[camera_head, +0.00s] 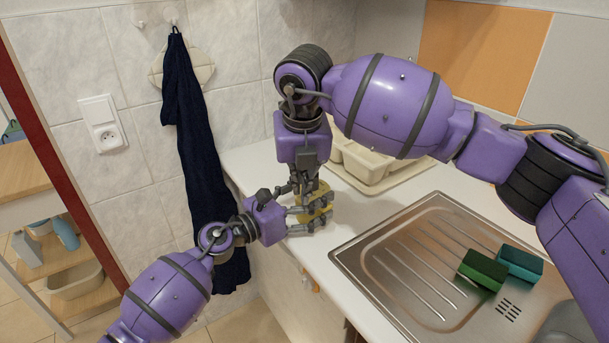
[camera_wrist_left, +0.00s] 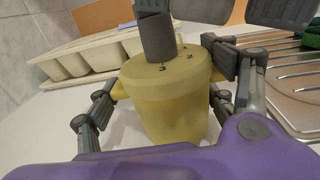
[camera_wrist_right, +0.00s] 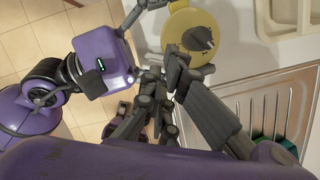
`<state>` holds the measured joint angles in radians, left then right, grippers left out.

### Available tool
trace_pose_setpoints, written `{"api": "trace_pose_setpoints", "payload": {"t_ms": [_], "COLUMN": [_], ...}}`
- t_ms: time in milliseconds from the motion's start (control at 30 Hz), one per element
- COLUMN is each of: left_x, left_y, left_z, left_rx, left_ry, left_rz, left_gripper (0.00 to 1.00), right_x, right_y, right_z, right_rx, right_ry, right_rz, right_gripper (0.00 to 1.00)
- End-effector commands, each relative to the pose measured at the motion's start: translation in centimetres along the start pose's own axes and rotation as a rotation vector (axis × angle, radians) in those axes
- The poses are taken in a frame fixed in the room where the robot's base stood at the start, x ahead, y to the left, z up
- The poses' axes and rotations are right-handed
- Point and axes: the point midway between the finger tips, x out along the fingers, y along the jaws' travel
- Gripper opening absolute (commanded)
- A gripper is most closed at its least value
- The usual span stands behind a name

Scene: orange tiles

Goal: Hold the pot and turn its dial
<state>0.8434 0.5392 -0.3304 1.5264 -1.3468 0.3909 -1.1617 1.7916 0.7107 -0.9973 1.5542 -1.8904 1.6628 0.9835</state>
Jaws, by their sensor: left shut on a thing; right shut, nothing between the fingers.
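The yellow pot (camera_head: 320,193) stands at the left end of the white counter, partly hidden by my grippers. In the left wrist view the pot (camera_wrist_left: 176,112) is upright, with a grey dial (camera_wrist_left: 158,40) on its lid and the numbers 2 and 3 beside it. My left gripper (camera_head: 318,212) is shut around the pot's sides. My right gripper (camera_head: 304,188) points down from above, shut and empty. In the right wrist view its fingers (camera_wrist_right: 166,70) are beside the dial (camera_wrist_right: 197,39); I cannot tell whether they touch it.
A cream tray (camera_head: 372,183) lies behind the pot. A steel sink drainer (camera_head: 400,262) is to the right, with a green sponge (camera_head: 482,270) and a teal sponge (camera_head: 520,262). A dark towel (camera_head: 190,120) hangs on the wall. The counter's left edge is close to the pot.

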Motion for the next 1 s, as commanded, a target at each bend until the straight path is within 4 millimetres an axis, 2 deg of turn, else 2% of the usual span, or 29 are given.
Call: {"api": "trace_pose_setpoints", "payload": {"t_ms": [33,200,400,600,867,900,1000], "left_x": [0.0,0.0,0.0,0.0,0.0,0.0,0.0], "left_y": [0.0,0.0,0.0,0.0,0.0,0.0,0.0], "left_z": [-0.1,-0.1,-0.1,-0.1,-0.1,-0.1,-0.1], "left_rx": [-0.001,-0.001,-0.001,-0.001,-0.001,-0.001,-0.001], "left_ry": [0.001,0.001,0.001,0.001,0.001,0.001,0.001], "left_rz": [0.001,0.000,0.000,0.000,0.000,0.000,0.000], "left_gripper": [0.36,0.36,0.36,0.36,0.36,0.78,0.91], "right_x": [-0.2,-4.7,-8.3,-9.9,-10.1,-10.1,-10.1], "right_y": [0.6,1.0,1.4,1.6,1.6,1.6,1.6], "right_z": [-1.0,-0.4,-0.3,-0.3,-0.3,-0.3,-0.3], "right_rx": [-0.006,-0.001,0.000,0.000,0.000,0.000,0.000], "right_ry": [0.000,-0.004,-0.002,0.001,0.001,0.001,0.001], "right_rz": [0.001,0.001,0.000,0.000,0.000,0.000,0.000], "right_gripper": [0.00,0.00,0.00,0.00,0.00,0.00,0.00]}}
